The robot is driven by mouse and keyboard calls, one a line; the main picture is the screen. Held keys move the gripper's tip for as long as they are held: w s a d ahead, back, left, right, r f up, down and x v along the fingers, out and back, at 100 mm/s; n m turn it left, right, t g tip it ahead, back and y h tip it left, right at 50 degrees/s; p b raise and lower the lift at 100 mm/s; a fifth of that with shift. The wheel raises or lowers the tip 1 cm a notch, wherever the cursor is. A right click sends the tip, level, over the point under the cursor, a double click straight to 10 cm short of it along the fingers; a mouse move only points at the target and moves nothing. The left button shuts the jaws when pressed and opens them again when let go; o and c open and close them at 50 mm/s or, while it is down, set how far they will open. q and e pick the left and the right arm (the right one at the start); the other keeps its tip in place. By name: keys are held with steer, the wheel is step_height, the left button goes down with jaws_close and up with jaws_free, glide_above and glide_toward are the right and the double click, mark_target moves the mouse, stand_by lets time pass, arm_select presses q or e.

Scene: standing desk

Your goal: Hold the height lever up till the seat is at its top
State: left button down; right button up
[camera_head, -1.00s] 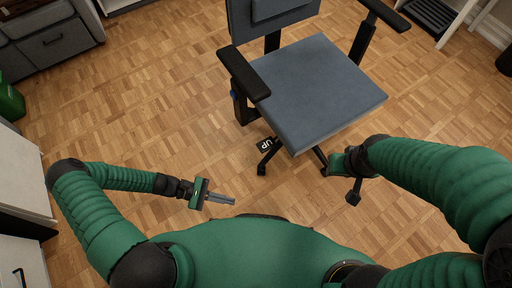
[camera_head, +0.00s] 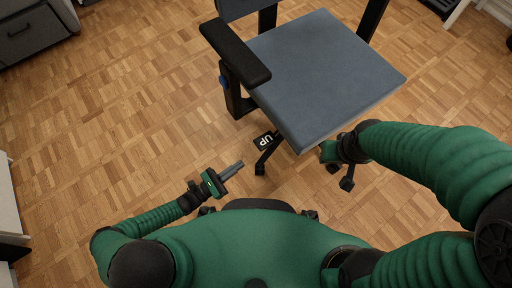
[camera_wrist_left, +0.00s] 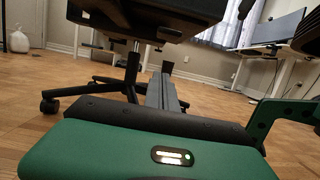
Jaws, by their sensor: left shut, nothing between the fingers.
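The blue-grey office chair seat (camera_head: 325,75) fills the upper middle of the head view. A black tab marked UP (camera_head: 264,140), which looks like the height lever's paddle, sticks out below the seat's left front side. My left gripper (camera_head: 240,163) is shut and empty, pointing at the tab from the lower left, with a small gap in the picture. In the left wrist view its fingers (camera_wrist_left: 163,82) point toward the chair's dark underside (camera_wrist_left: 145,20) and column.
A black armrest (camera_head: 235,50) overhangs the seat's left side. Chair legs and a caster (camera_wrist_left: 50,105) spread low around the column. A grey cabinet (camera_head: 35,30) stands at the upper left. Parquet floor left of the chair is clear.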

arm_select(q)
steer(key=w+d+r+b, duration=0.4)
steer(key=w+d+r, duration=0.1)
steer(key=d+r, duration=0.1)
steer(key=shift+d, duration=0.5)
steer(key=shift+r, duration=0.15)
step_height(320, 180, up, 10)
steer(key=g+y+p, duration=0.2)
steer(key=y+p, duration=0.1)
steer(key=p, duration=1.8)
steer(key=shift+s+a+r, duration=0.15)
steer(key=shift+r, duration=0.05)
stand_by(1.0)
